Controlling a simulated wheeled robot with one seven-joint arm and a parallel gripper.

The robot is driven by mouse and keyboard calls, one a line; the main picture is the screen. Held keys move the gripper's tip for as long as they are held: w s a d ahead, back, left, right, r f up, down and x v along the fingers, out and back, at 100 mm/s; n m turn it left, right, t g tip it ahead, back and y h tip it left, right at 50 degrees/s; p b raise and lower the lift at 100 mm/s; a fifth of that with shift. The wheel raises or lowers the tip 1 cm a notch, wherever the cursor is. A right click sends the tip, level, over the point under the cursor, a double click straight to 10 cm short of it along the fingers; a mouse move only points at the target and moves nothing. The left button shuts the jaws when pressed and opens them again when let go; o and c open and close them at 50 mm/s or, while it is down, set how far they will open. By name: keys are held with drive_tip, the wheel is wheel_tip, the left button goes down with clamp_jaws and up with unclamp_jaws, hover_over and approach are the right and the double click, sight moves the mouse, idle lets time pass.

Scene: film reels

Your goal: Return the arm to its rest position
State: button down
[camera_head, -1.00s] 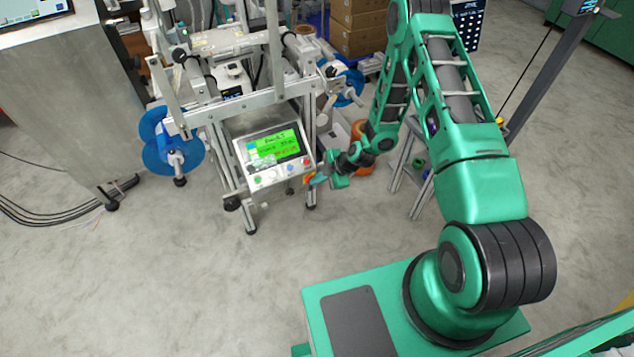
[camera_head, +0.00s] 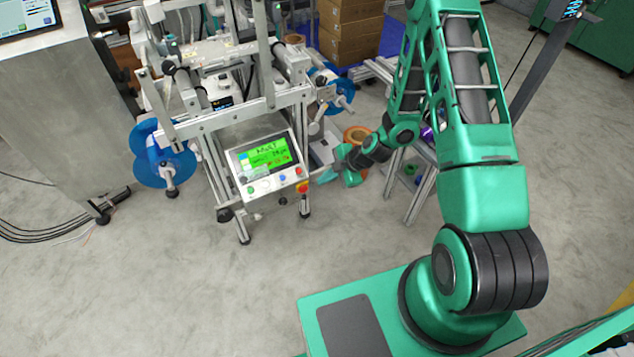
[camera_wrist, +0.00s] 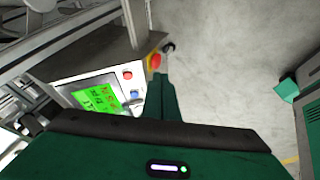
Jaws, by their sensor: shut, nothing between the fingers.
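My arm is green and black and rises from my green base at the right of the head view, then bends down toward the machine. My gripper (camera_head: 324,177) is at the end of the arm, just right of the machine's control panel (camera_head: 268,158). It is shut and holds nothing. In the wrist view the gripper (camera_wrist: 167,50) shows as a narrow green shape over the floor, beside the control panel (camera_wrist: 97,97) with its green screen and buttons.
The reel machine (camera_head: 225,125) has blue reels (camera_head: 165,165) at its sides. A small metal-framed stand (camera_head: 425,185) and an orange roll (camera_head: 356,133) are close to my forearm. Cardboard boxes (camera_head: 350,30) stand behind. The grey floor (camera_head: 150,280) in front is clear.

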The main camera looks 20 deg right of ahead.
drive_tip(key=shift+s+d+r, duration=0.2)
drive_tip(key=shift+r, duration=0.05)
idle(0.3)
drive_tip(key=s+d+r+m+g+h, duration=0.1)
drive_tip(key=s+d+r+m, duration=0.35)
drive_tip(key=r, duration=0.35)
drive_tip(key=s+d+r+m+g+h, duration=0.1)
drive_tip(key=s+d+r+m+h, duration=0.15)
drive_tip(key=d+r, duration=0.4)
drive_tip(key=s+d+r+m+g+h, duration=0.1)
drive_tip(key=s+d+r+m, duration=0.25)
drive_tip(key=r, duration=0.65)
drive_tip(key=s+d+r+m, duration=0.1)
drive_tip(key=s+r+m, duration=0.5)
drive_tip(key=s, duration=0.5)
drive_tip(key=s+d+r+m+g, duration=0.1)
drive_tip(key=s+r+m, duration=0.6)
drive_tip(key=s, duration=0.5)
drive_tip(key=shift+s+d+r+m+g+h, duration=0.15)
drive_tip(key=shift+s+d+m+g+h, duration=0.25)
drive_tip(key=shift+m, duration=0.55)
drive_tip(key=shift+w, duration=0.15)
